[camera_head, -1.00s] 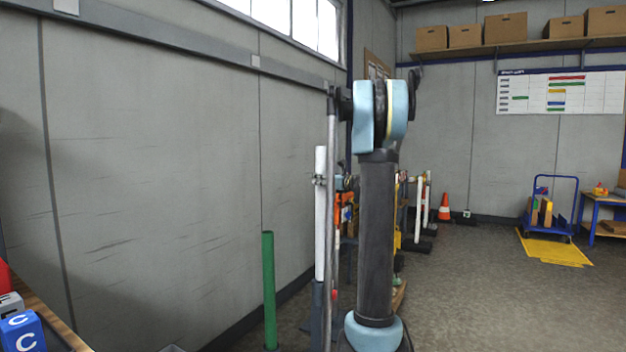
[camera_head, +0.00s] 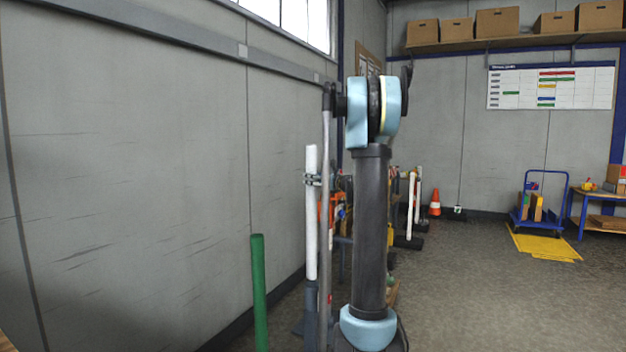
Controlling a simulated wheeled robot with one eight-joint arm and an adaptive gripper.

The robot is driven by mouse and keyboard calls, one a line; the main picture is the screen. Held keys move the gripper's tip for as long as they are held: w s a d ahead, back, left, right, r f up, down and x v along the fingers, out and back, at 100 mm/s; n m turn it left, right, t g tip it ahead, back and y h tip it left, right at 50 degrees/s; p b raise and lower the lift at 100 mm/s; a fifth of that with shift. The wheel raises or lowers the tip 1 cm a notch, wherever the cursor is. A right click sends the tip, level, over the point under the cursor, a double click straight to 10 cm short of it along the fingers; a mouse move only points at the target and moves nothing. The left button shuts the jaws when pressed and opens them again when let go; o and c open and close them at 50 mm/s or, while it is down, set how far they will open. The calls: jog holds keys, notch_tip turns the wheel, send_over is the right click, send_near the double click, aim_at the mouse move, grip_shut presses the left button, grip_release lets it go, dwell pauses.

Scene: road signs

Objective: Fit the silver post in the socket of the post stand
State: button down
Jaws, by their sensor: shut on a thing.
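The silver post (camera_head: 325,220) is a long thin grey tube. It hangs upright just left of my arm, and its lower end runs to the bottom of the picture, where I cannot see it. My dark gripper (camera_head: 332,101) is at the upper end of the post, shut on it, and partly hidden by my arm. The post stand and its socket cannot be made out.
A white post (camera_head: 311,220) with a clip and grey lower part stands close left of the silver post. A green post (camera_head: 259,290) stands further left by the wall. A blue trolley (camera_head: 539,205) and orange cone (camera_head: 435,208) are at the back.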

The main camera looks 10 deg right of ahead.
jog(key=shift+f, duration=6.95)
jog(key=shift+s+f, duration=0.1)
jog(key=shift+s, duration=0.1)
jog(key=c, duration=0.9)
grip_release()
jog(key=shift+c, duration=0.2)
send_near(315, 211)
jog(key=shift+s+d, duration=0.1)
jog(key=shift+d, duration=0.15)
